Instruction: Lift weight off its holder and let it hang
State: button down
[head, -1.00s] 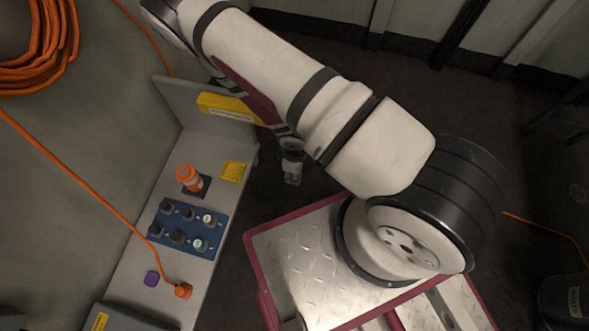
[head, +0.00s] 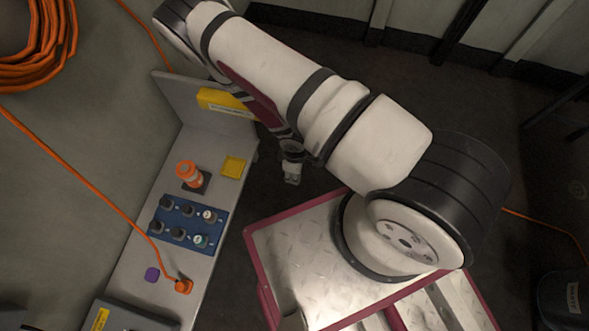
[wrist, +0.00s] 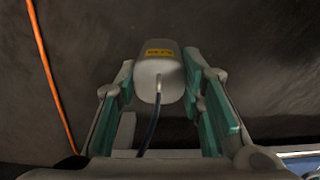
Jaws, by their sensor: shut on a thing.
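The weight (wrist: 152,78) is a pale, rounded block with a yellow label on its top edge. It shows in the wrist view between the two teal-padded fingers of my gripper (wrist: 161,66), which is shut on it. A dark cord runs from the weight's near face down toward the bottom of the picture. I cannot make out the holder, or whether the weight touches anything besides my fingers. In the head view my arm covers the area, and neither the weight nor the fingers can be made out clearly.
A grey bench (head: 207,277) at left carries a blue knob panel (head: 187,222), an orange knob-like part (head: 187,172), a yellow square (head: 233,167) and an orange plug (head: 184,286). An orange cable (wrist: 52,75) runs along the left of the wrist view. Dark floor (head: 320,60) lies beyond my arm.

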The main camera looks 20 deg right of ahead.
jog(key=shift+f, duration=0.7)
jog(key=c, duration=1)
grip_release()
notch_tip(320, 180, up, 12)
jog(key=shift+f, duration=0.1)
